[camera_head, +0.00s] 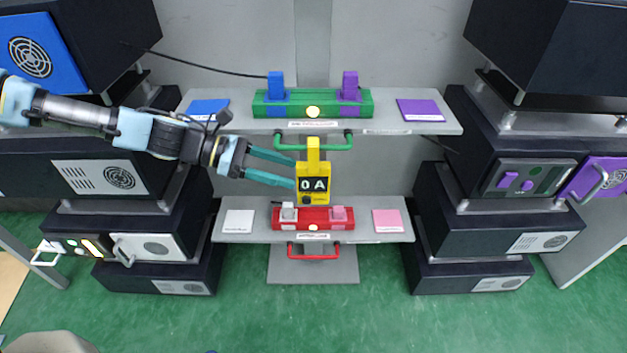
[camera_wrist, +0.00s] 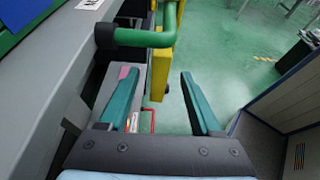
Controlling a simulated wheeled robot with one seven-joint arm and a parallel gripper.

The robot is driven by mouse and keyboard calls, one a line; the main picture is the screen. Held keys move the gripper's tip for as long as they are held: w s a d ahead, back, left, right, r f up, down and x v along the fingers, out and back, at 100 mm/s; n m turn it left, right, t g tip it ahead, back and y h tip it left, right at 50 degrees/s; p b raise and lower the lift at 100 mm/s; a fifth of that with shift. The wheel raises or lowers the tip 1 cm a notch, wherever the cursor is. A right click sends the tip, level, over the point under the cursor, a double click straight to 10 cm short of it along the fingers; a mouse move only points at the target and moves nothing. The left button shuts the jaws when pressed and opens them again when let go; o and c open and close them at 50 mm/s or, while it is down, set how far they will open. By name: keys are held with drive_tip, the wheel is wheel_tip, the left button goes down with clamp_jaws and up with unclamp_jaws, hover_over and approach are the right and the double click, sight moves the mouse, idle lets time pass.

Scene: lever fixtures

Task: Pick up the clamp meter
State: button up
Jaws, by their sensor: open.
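In the wrist view the meter (camera_wrist: 161,68) shows edge-on between the open fingers (camera_wrist: 160,74), with the green handle (camera_wrist: 145,38) just above. Whether the fingertips touch the meter is not clear.
The upper shelf (camera_head: 430,118) bears a green block (camera_head: 313,103) with blue and purple levers. The lower shelf (camera_head: 262,233) bears a red block (camera_head: 313,219) with white and pink levers, above a red handle (camera_head: 313,257). Dark cabinets (camera_head: 500,210) flank both sides.

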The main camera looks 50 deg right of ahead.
sight(314, 177)
drive_tip(key=x, duration=0.2)
drive_tip(key=p+x, duration=0.1)
drive_tip(key=x, duration=0.2)
drive_tip(key=shift+s+d+r, duration=0.2)
drive_tip(key=shift+s+d, duration=0.05)
drive_tip(key=shift+s, duration=0.2)
drive_tip(key=shift+s+d+f, duration=0.3)
drive_tip(key=shift+s, duration=0.05)
drive_tip(key=shift+c, duration=0.3)
clamp_jaws()
